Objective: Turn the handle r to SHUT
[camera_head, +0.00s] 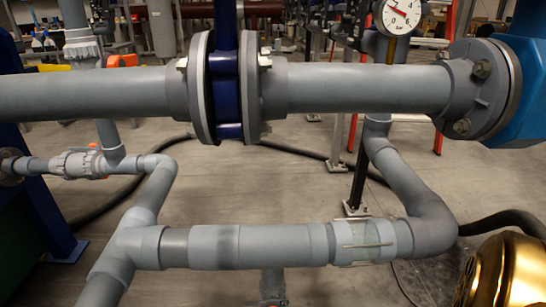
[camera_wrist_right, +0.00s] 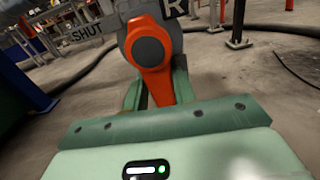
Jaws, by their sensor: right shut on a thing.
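Handle r is an orange lever (camera_wrist_right: 158,88) with a round grey hub cap, in the right wrist view. A plate marked R (camera_wrist_right: 174,8) is just above it. A dark sign reading SHUT (camera_wrist_right: 87,31) lies to the left of the hub. The lever points down in the picture, towards my wrist and away from the SHUT sign. My right gripper (camera_wrist_right: 157,82) is shut on the lever, with a green finger on each side of it. I cannot make out this handle or either gripper in the head view.
In the head view, a thick grey pipe (camera_head: 360,88) with a blue flanged valve (camera_head: 224,85) crosses the top. A lower grey pipe loop (camera_head: 280,245) runs beneath it. A pressure gauge (camera_head: 400,14) is at top right. Dark hoses (camera_head: 505,222) lie on the floor.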

